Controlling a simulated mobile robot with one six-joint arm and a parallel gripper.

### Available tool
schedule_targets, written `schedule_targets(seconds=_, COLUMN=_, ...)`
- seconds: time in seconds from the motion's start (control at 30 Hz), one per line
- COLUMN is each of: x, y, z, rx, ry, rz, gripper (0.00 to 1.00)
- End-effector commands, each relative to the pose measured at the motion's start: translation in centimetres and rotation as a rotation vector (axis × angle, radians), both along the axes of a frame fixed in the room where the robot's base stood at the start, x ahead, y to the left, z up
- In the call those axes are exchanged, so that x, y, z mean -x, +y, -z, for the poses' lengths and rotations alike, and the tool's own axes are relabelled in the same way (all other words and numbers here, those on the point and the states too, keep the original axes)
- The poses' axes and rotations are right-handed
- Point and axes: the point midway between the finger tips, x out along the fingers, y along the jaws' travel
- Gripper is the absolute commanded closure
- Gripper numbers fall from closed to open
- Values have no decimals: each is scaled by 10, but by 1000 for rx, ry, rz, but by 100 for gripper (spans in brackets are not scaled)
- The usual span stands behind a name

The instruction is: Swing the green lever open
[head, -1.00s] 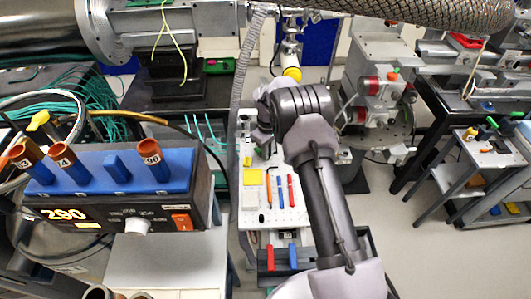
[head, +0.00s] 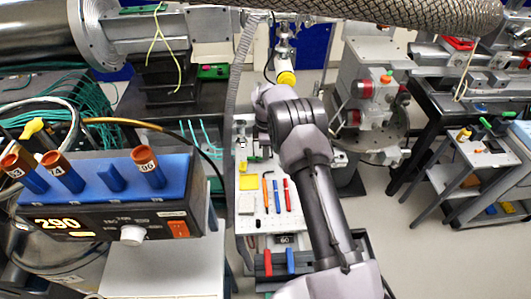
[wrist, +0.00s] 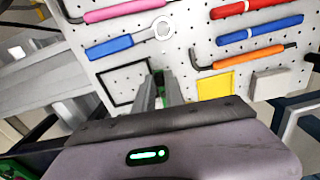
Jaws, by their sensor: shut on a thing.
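My gripper (wrist: 158,88) points down at the white pegboard panel in the wrist view, its two grey fingers close together. Green shows between and beside the fingers; this is a small part of the green lever (wrist: 166,78), and the fingers are shut on it. Most of the lever is hidden by the fingers and the gripper body, so its angle cannot be told. In the head view my arm reaches over the panel and hides most of the gripper.
The pegboard (head: 262,222) carries a yellow square (head: 248,183) and several coloured tools. A blue tube rack on a heater box (head: 110,205) stands at the left. A flexible metal hose (head: 400,12) crosses above. Open floor (head: 420,240) lies to the right.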

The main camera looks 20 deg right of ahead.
Motion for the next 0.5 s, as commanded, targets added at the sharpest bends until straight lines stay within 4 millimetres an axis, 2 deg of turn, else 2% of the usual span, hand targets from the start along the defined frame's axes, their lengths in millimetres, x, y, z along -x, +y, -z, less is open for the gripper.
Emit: schedule_targets(seconds=0.5, x=-3, y=-1, z=-1, rx=1, ry=-1, rz=-72, gripper=100)
